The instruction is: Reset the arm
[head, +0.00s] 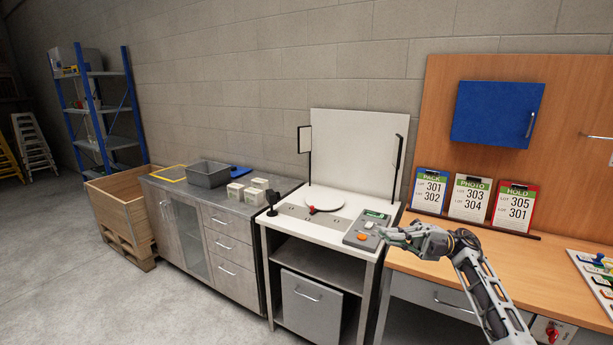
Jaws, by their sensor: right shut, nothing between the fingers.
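My right arm comes in from the lower right. Its gripper (384,231) is shut and empty, pointing left. It hangs in front of the wooden desk and, in the picture, overlaps the right edge of the grey control panel (356,240) on the white photo stand. I cannot tell whether it touches the panel. An orange button (361,236) and a green display (375,214) show on the panel beside the gripper. My left gripper is not in the picture.
A grey bin (208,175) and white boxes sit on the cabinet at left. Lot boards (468,198) stand on the wooden desk (430,262) at right. Open floor (60,250) lies at far left.

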